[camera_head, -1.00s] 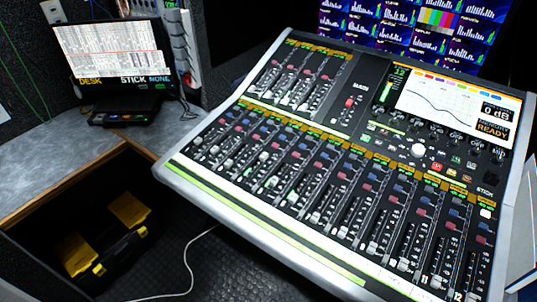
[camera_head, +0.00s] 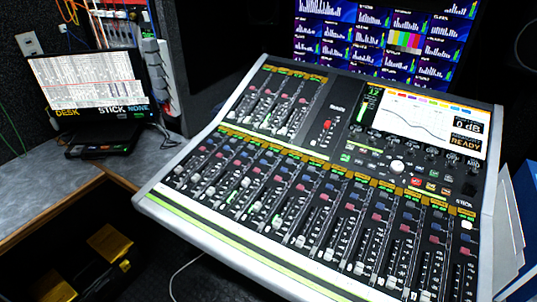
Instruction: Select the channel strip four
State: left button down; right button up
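The mixing console (camera_head: 290,268) fills the middle and right, tilted in the head view. Its lower bank has a row of several channel strips with faders, red and blue buttons and orange labels. The fourth strip counted from the left is around here (camera_head: 238,180); its printed number is too small to read. A shorter bank of strips (camera_head: 275,105) and a master section with a red fader cap (camera_head: 327,125) lie above. The console display (camera_head: 425,112) shows a curve, "0 dB" and "READY"; a green "12" shows beside it. Neither gripper is in view.
A laptop-like screen (camera_head: 88,82) reading "DESK", "STICK" and "NONE" stands on a grey side desk (camera_head: 35,190) at left. A yellow-and-black case (camera_head: 110,243) is below. A monitor wall (camera_head: 385,35) is behind. Pale panels or papers (camera_head: 512,225) stand close to the console's right edge.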

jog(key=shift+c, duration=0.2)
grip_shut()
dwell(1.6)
